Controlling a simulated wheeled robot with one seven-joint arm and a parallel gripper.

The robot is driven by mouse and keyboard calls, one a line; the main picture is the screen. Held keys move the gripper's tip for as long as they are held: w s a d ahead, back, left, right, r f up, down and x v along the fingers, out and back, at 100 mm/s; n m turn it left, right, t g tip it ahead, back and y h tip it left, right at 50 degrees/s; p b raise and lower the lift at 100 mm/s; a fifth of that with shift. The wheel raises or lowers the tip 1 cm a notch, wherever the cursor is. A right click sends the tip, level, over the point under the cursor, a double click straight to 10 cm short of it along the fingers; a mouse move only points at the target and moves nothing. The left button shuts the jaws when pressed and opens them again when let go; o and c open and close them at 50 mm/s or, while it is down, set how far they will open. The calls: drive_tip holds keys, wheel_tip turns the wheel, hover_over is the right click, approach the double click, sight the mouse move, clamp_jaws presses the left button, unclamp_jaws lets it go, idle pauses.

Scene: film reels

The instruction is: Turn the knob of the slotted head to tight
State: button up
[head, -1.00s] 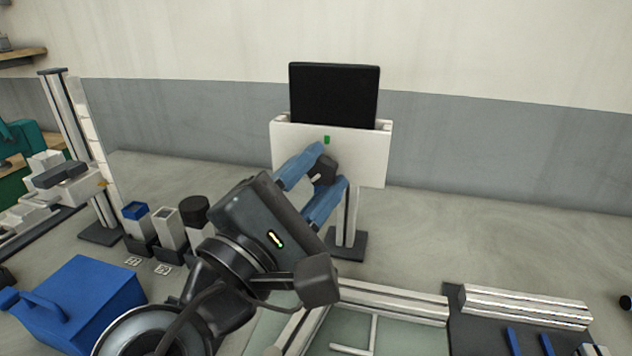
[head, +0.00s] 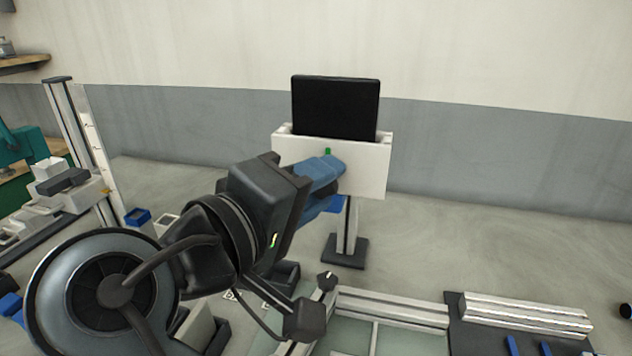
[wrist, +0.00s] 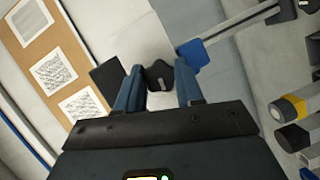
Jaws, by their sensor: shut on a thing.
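The slotted head is a white box (head: 365,170) on a metal post, with a black panel (head: 335,108) standing up out of its top. A small green mark (head: 328,151) shows on its front face, just above my fingers. My gripper (head: 338,184) is at the front of the head, its blue fingers shut on the dark knob. In the head view my fingers and wrist hide the knob. In the wrist view the dark knob (wrist: 160,75) sits between the two blue fingertips. The knob's pointer setting cannot be read clearly.
A blue piece (head: 338,203) is on the post below the head. The post stands on a dark foot (head: 345,250). Metal rails (head: 390,307) lie at front right. A tall metal column (head: 75,130) stands at left.

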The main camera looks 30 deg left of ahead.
drive_tip(key=shift+d+m+g+y+b, duration=0.1)
drive_tip(key=shift+m+g+y, duration=0.45)
drive_tip(key=shift+m+y, duration=1)
drive_tip(key=shift+d+m+g+y+b, duration=0.15)
drive_tip(key=shift+m+g+y, duration=0.5)
drive_tip(key=shift+m, duration=1.75)
drive_tip(key=shift+a+m+g+y+b, duration=0.1)
drive_tip(key=shift+m+g+y, duration=0.4)
drive_tip(key=shift+m+y, duration=1.05)
drive_tip(key=shift+m+h, duration=0.45)
drive_tip(key=shift+m, duration=0.05)
drive_tip(key=o, duration=1)
drive_tip(key=shift+o, duration=0.2)
drive_tip(key=shift+r, duration=0.1)
